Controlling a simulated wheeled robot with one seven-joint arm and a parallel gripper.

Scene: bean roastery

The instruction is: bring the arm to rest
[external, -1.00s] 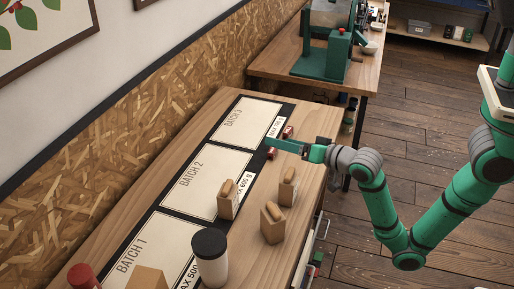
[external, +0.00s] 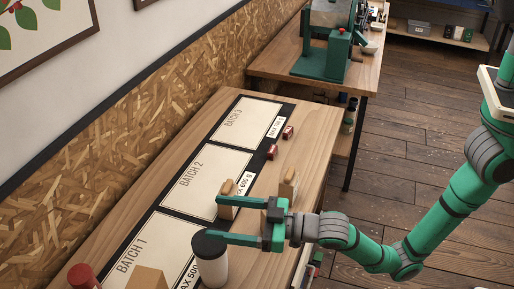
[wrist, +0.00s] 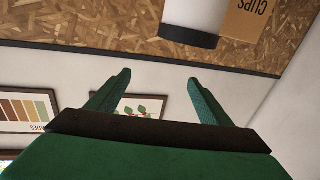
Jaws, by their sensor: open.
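My gripper (external: 207,218) is open and empty, its two green fingers spread and pointing left over the front of the bench (external: 312,150). In the external view one finger overlaps the top of the white cup with a black lid (external: 212,265), and the other crosses in front of a wooden block (external: 226,210); I cannot tell if either touches. The wrist view shows the open fingers (wrist: 159,78) in an upside-down picture, with nothing between them but a distant wall and framed pictures.
Another wooden block (external: 288,187) stands behind the gripper. Small red blocks (external: 288,132) lie near the Batch 3 card (external: 245,122). The Batch 2 card (external: 205,180) looks mostly bare. A green machine (external: 322,60) stands on the far table. A box marked CUPS (wrist: 246,18) shows in the wrist view.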

